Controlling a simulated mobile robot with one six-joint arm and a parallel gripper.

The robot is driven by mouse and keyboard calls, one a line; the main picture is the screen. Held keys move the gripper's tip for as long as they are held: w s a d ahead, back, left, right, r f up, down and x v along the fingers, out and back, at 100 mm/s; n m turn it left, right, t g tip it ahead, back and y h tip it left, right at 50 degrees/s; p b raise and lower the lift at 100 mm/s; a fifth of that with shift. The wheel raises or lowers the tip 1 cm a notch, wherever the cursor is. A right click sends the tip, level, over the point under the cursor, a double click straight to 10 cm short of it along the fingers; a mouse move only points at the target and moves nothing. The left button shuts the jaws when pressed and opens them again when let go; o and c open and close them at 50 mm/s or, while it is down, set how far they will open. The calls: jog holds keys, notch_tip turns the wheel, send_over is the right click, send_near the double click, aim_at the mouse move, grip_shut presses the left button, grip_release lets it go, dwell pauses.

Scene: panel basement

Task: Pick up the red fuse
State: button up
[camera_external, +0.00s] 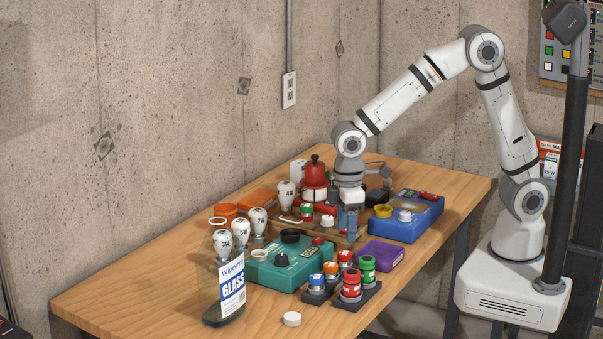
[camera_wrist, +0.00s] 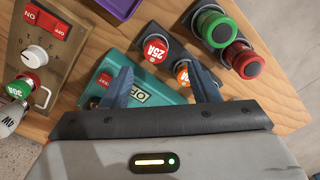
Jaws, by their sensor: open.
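The red fuse (camera_external: 345,257) stands at the back of a small black holder (camera_external: 318,297) near the table's front edge. In the wrist view its red cap, marked 25A (camera_wrist: 156,50), lies just beyond the fingertips, roughly between their directions. An orange fuse (camera_external: 331,268) stands beside it; in the wrist view this orange cap (camera_wrist: 181,73) is partly hidden by the right finger. A blue-capped fuse (camera_external: 317,281) stands at the front of the row. My gripper (camera_external: 349,222) points down, open and empty, above and behind the red fuse. The fingers (camera_wrist: 163,78) are apart.
Red and green push buttons (camera_external: 367,264) stand close beside the fuses. A teal box (camera_external: 270,268) lies left, a purple tray (camera_external: 380,253) behind. A glass-cleaner bottle (camera_external: 225,290) stands at front left.

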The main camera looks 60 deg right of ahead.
aim_at(344, 253)
jog(key=f, duration=0.2)
jog(key=f+p, duration=0.1)
jog(key=f, duration=0.3)
jog(key=shift+w+d+f, duration=0.2)
jog(key=shift+w+f, duration=0.05)
jog(key=shift+f, duration=0.1)
jog(key=c, duration=1)
